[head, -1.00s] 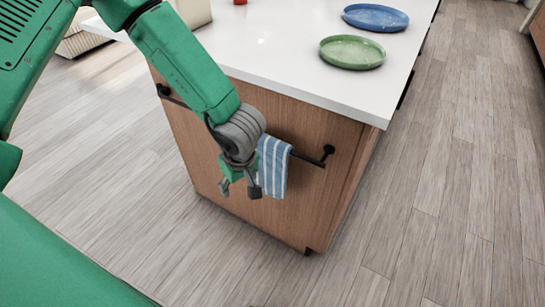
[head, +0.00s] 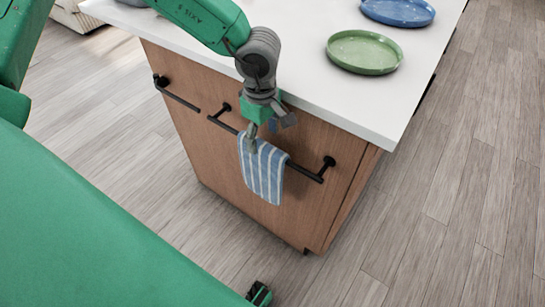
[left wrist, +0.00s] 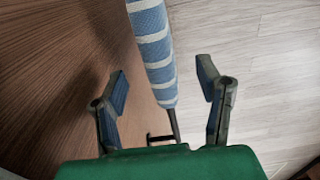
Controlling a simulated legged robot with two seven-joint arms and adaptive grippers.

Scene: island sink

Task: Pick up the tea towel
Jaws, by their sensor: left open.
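The tea towel (head: 263,175), blue with white stripes, hangs over a black rail (head: 301,171) on the wooden end of the island. It also shows in the left wrist view (left wrist: 152,45), nearly edge-on, as a narrow striped strip. My left gripper (head: 268,131) is at the towel's top edge, by the rail, and partly covers it. In the left wrist view my left gripper (left wrist: 162,75) is open, with a finger on either side of the towel's strip in the picture. I cannot tell if the fingers touch the cloth. My right gripper is not in view.
The white countertop (head: 310,80) overhangs just above the gripper. A green plate (head: 364,51) and a blue plate (head: 398,11) lie on it. Another black rail (head: 178,95) is at the left of the wooden panel. The floor (head: 420,230) at right is clear.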

